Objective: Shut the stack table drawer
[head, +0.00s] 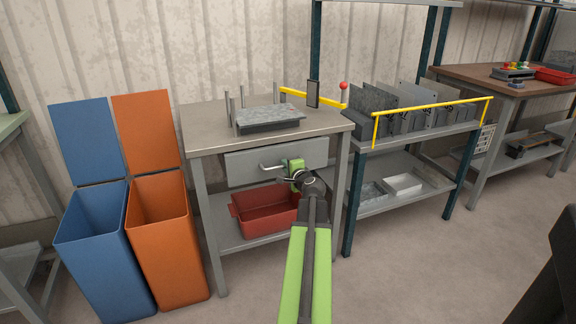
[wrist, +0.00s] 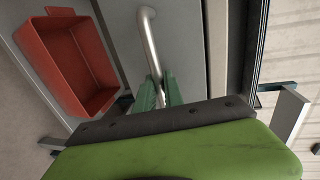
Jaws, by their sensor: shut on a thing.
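The stack table (head: 195,133) stands in the middle of the head view, with a flat stack of grey sheets (head: 268,116) between upright posts on its top. Its grey drawer (head: 243,168) is under the top, and its front looks close to the table frame; I cannot tell how far it is open. A metal bar handle (head: 268,167) runs across the drawer front and also shows in the wrist view (wrist: 148,42). My gripper (head: 297,170) is at the handle's right part. In the wrist view its green fingers (wrist: 160,90) are shut around the handle bar.
A red bin (head: 262,213) sits on the table's lower shelf. Open blue (head: 95,250) and orange (head: 165,240) bins stand to the left. A rack of metal plates with a yellow rail (head: 430,104) is to the right. Floor in front is clear.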

